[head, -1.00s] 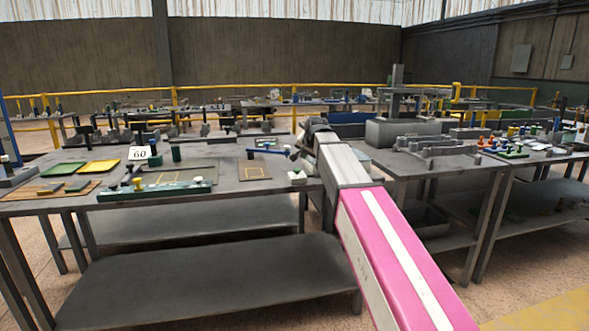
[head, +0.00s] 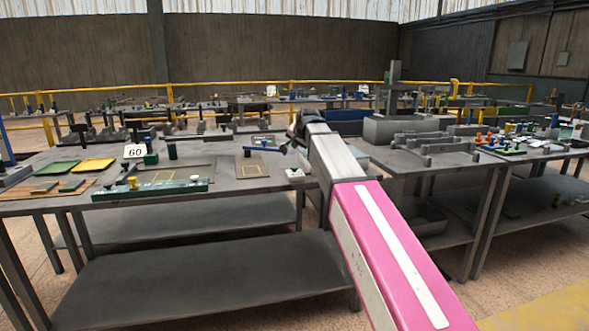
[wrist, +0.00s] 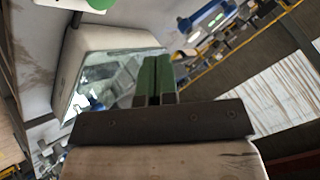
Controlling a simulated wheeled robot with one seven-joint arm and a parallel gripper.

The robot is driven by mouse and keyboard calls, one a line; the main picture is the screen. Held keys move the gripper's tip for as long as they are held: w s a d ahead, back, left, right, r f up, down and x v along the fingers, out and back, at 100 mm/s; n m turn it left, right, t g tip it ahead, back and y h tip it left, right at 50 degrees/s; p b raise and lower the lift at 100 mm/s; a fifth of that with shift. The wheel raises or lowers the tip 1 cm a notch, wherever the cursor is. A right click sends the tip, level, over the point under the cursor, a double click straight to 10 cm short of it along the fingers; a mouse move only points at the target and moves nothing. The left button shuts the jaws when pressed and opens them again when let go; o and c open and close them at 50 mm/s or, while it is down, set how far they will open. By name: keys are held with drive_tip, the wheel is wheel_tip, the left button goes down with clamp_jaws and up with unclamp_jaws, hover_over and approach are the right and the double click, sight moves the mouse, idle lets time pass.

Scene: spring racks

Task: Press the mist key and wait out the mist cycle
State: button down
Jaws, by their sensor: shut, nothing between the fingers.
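My gripper (wrist: 155,75) shows its two green fingers side by side, closed together with nothing between them. In the wrist view a white box (wrist: 88,45) with a glassy, reflective face lies behind and left of the fingertips; I cannot tell whether they touch it. A green button-like piece on white (wrist: 100,4) is cut off at the top edge. In the head view a small white block (head: 295,173) sits at the table's right front corner, beside my arm. My gripper is not clearly visible there. I cannot tell which piece is the mist key.
The table (head: 232,184) holds a green rail with knobs (head: 150,190), a white "60" card (head: 134,151), yellow (head: 94,165) and green (head: 57,167) trays, and a blue-handled tool (head: 268,150). Another table (head: 405,168) with grey fixtures stands on the right.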

sight(296, 167)
drive_tip(key=shift+f, duration=3)
drive_tip(key=shift+f, duration=0.15)
drive_tip(key=shift+f, duration=0.25)
drive_tip(key=shift+f, duration=0.6)
idle(0.5)
drive_tip(key=shift+r, duration=1.05)
drive_tip(key=shift+r, duration=2.5)
